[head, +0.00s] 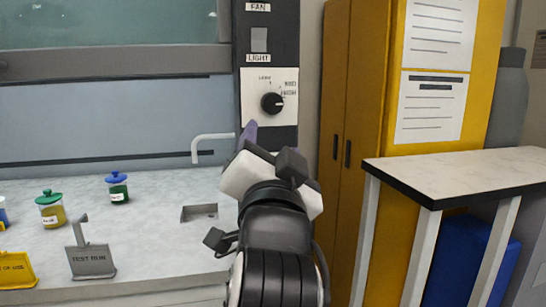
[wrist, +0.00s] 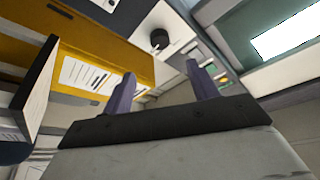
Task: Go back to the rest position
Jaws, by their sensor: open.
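My gripper (wrist: 158,90) shows in the wrist view with its two purple fingers spread apart and nothing between them. In the head view my gripper (head: 249,135) is mostly hidden behind my own wrist, and one purple finger shows in front of the panel post. It is raised just below the fan and light panel (head: 254,112). The black knob (head: 272,103) of that panel is above and right of the finger. The knob also shows in the wrist view (wrist: 159,38), beyond the fingers. I cannot tell the exact gap between finger and panel.
A fume hood worktop (head: 155,238) on the left holds a green-lidded jar (head: 52,211), a blue-lidded jar (head: 118,190), a grey sign (head: 90,260) and a yellow sign (head: 14,270). A yellow cabinet (head: 365,80) and a side table (head: 470,172) stand on the right, with a blue bin (head: 455,262) beneath.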

